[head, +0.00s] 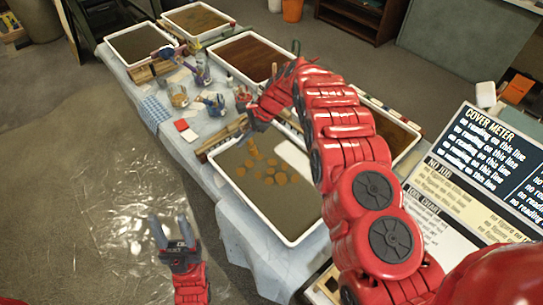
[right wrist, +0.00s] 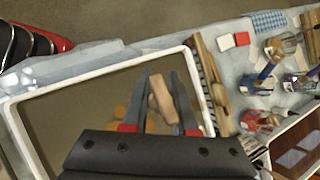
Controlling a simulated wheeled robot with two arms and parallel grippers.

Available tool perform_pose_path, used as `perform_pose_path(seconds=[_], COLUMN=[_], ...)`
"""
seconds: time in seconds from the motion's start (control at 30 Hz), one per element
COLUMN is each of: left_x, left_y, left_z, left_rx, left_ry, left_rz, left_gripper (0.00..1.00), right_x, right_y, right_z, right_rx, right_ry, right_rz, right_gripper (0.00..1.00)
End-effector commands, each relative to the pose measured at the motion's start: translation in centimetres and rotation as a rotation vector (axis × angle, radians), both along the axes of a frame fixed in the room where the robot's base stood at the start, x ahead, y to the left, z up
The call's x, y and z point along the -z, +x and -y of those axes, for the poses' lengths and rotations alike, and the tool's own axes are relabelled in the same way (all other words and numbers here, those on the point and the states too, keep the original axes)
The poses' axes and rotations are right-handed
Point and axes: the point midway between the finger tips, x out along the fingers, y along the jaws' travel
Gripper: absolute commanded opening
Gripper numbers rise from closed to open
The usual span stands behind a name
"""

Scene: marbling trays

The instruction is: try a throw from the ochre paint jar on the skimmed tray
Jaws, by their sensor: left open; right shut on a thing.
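The near white-rimmed tray (head: 222,187) holds grey-brown liquid with several ochre spots (head: 270,172) on its surface. The spots also show partly behind the fingers in the right wrist view (right wrist: 120,114). My right gripper (head: 254,122) is over this tray's far left part. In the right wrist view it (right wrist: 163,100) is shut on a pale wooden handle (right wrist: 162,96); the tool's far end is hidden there. A glass jar with brownish-ochre contents (head: 178,96) stands among the jars, left of the trays. My left gripper (head: 172,232) is open and empty, left of the table.
More white trays (head: 132,45) stand along the table. A blue-topped jar (head: 214,103), red and white cards (head: 186,130) and a blue checked cloth (head: 153,113) lie on the left side. Wooden rakes (head: 222,138) lie between trays. A COVER METER board (head: 480,150) stands right.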

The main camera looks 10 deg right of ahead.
Motion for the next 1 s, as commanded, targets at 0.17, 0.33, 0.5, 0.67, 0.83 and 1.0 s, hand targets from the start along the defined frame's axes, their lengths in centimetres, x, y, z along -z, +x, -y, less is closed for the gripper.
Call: perform_pose_path(seconds=[0.17,0.33,0.5,0.67,0.83,1.0], left_x=[-1.0,-1.1,-1.5,-2.1,-3.5,-4.3], left_y=[0.0,0.0,0.0,0.0,0.0,0.0], left_z=[0.0,0.0,0.0,0.0,0.0,0.0], left_rx=[0.0,0.0,0.0,0.0,0.0,0.0], left_ry=[0.0,0.0,0.0,0.0,0.0,0.0], left_rz=[0.0,0.0,0.0,0.0,0.0,0.0], left_gripper=[0.5,0.5,0.5,0.5,0.5,0.5], right_x=[-0.4,-0.1,-0.2,-0.3,-0.4,-0.5], right_y=[-1.0,-2.1,-3.4,-4.3,-5.5,-6.4], right_z=[1.7,3.7,5.6,7.4,9.4,11.1], right_rx=[0.003,0.004,0.002,0.004,0.002,0.001], right_ry=[0.002,0.0,0.001,0.001,0.002,0.003], right_rz=[-0.005,-0.003,-0.004,-0.001,-0.003,0.002], right_gripper=[0.0,0.0,0.0,0.0,0.0,0.0])
